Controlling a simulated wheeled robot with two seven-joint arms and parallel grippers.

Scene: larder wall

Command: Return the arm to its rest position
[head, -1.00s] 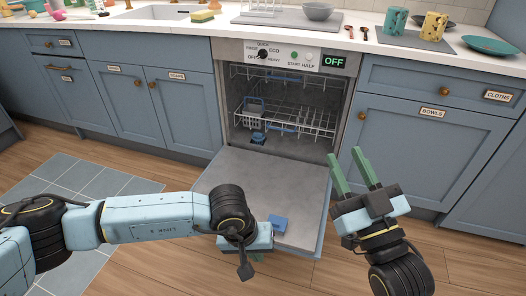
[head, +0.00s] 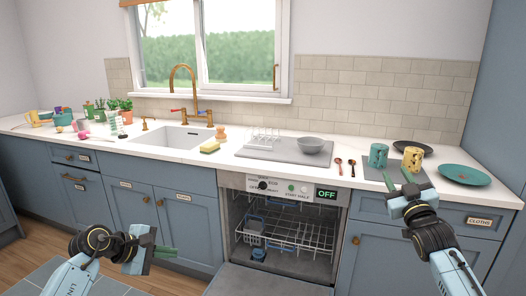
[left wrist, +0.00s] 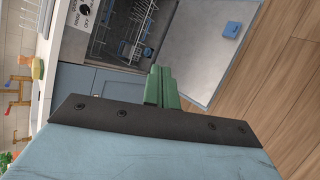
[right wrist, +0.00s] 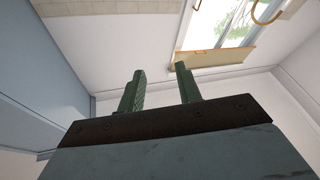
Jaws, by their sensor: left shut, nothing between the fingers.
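My left gripper (head: 166,252) is shut and empty, in front of the cabinets left of the dishwasher. Its green fingers are together in the left wrist view (left wrist: 161,86). My right gripper (head: 400,183) is raised at the right, in front of the counter edge near the mugs. Its fingers stand apart with nothing between them in the right wrist view (right wrist: 160,88), which faces the wall, window and ceiling.
The dishwasher's door (left wrist: 206,68) is down, with a small blue block (left wrist: 231,30) on it. A rack (head: 290,236) shows inside. The counter holds a grey bowl (head: 310,145), a green mug (head: 378,156), a yellow mug (head: 413,158), a teal plate (head: 465,174) and a sponge (head: 209,146).

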